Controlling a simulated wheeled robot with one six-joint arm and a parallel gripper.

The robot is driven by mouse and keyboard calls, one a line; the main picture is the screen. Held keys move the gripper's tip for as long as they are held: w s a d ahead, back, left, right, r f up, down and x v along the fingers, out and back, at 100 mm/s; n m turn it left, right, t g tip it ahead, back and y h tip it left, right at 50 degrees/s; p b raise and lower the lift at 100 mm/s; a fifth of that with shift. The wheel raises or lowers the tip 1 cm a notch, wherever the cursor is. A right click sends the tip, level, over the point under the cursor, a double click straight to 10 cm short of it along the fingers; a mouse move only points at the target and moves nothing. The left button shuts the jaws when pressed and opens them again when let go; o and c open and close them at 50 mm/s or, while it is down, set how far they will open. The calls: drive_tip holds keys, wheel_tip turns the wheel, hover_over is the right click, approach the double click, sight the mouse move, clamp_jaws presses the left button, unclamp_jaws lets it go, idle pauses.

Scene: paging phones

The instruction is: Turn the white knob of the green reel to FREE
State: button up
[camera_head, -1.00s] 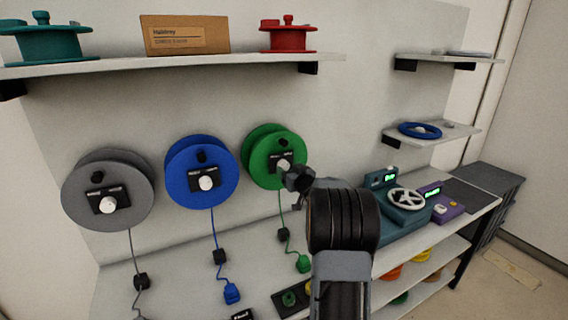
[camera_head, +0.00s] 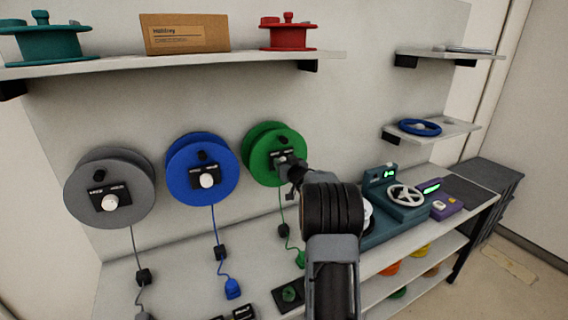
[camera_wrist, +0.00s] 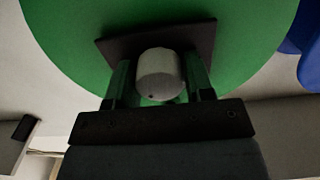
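The green reel (camera_head: 262,142) hangs on the wall board, to the right of the blue reel; it also fills much of the wrist view (camera_wrist: 80,45). Its white knob (camera_wrist: 159,75) sits on a dark plate (camera_wrist: 118,48) and shows in the wrist view between my two fingers. My gripper (camera_wrist: 160,82) is open around the knob, one finger on each side, with narrow gaps that look clear of it. In the head view my gripper (camera_head: 288,167) covers the knob, and the plate's lettering cannot be read.
The blue reel (camera_head: 184,160) and the grey reel (camera_head: 92,180) hang to the left with their own knobs. Cords with plugs hang below. A shelf (camera_head: 190,59) runs above the reels. A teal device with a handwheel (camera_head: 406,195) stands on the bench at right.

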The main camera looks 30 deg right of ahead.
drive_tip(key=c, duration=0.5)
drive_tip(key=shift+f+n+b, duration=0.1)
drive_tip(key=shift+n+b, duration=0.2)
drive_tip(key=shift+b, duration=0.15)
drive_tip(key=shift+f+n+b, duration=0.15)
drive_tip(key=shift+n+b, duration=0.85)
drive_tip(key=shift+b, duration=0.25)
drive_tip(key=n+b, duration=0.4)
drive_tip(key=shift+a+n, duration=0.1)
drive_tip(key=shift+n, duration=0.2)
drive_tip(key=n+b, duration=0.3)
drive_tip(key=n, duration=0.2)
drive_tip(key=shift+b, duration=0.4)
drive_tip(key=n+b, duration=0.2)
drive_tip(key=n, duration=0.3)
drive_tip(key=shift+a+b, duration=0.1)
drive_tip(key=shift+b, duration=0.25)
drive_tip(key=shift+n, duration=0.5)
